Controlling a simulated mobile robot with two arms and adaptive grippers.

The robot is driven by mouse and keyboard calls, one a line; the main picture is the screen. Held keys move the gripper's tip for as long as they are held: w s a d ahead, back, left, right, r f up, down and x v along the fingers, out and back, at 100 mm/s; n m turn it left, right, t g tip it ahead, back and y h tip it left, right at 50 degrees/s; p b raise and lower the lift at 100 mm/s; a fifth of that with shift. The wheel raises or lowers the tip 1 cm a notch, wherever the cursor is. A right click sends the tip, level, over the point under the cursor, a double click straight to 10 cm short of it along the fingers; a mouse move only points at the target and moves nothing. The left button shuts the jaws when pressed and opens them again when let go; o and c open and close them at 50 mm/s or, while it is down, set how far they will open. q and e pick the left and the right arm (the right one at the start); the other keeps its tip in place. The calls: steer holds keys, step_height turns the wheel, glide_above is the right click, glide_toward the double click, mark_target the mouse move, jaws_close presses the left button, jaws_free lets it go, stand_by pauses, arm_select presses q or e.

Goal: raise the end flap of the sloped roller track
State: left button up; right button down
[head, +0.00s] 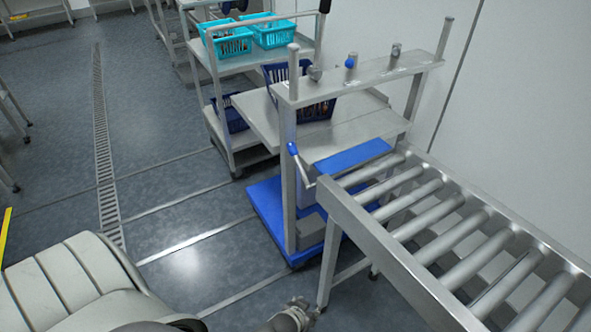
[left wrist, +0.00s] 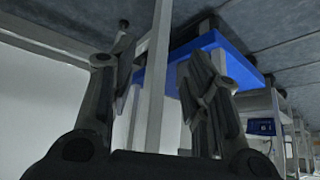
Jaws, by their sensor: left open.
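The roller track (head: 362,243), with grey metal side rails and several steel rollers, runs from the lower right up to a metal frame. Its upper-left end meets the frame beside a blue-topped block (head: 352,157). I cannot clearly make out the end flap. My left gripper (head: 297,312) is low at the bottom edge, left of the track's leg. In the left wrist view its fingers (left wrist: 165,85) are open and apart, with a grey post (left wrist: 158,75) showing between them, apparently beyond.
A blue base (head: 268,215) stands under the frame; it seems to be the blue panel in the left wrist view (left wrist: 212,52). Behind is a trolley (head: 222,118) with teal baskets (head: 272,33) and dark blue baskets. The floor left of the frame is clear.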

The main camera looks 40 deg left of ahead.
arm_select(q)
steer(key=w+a+r+n+t+y+b, duration=0.1)
steer(key=w+a+r+n+t+b, duration=0.15)
steer(key=w+r, duration=0.5)
steer(key=n+t+y+b, duration=0.6)
steer(key=n+y+b, duration=0.2)
steer(key=n+b, duration=0.15)
glide_toward(295, 158)
steer(key=shift+g, duration=0.25)
steer(key=p+x, duration=0.1)
steer(key=x, duration=1)
steer(key=shift+d+r, duration=0.1)
steer(key=shift+r, duration=0.1)
arm_select(e)
steer(key=w+a+r+t, duration=0.1)
steer(key=w+r, duration=0.4)
steer(key=w, duration=0.2)
steer(key=shift+r, duration=0.3)
arm_select(q)
steer(key=shift+c, duration=0.4)
arm_select(e)
steer(key=shift+w, duration=0.1)
arm_select(q)
jaws_close()
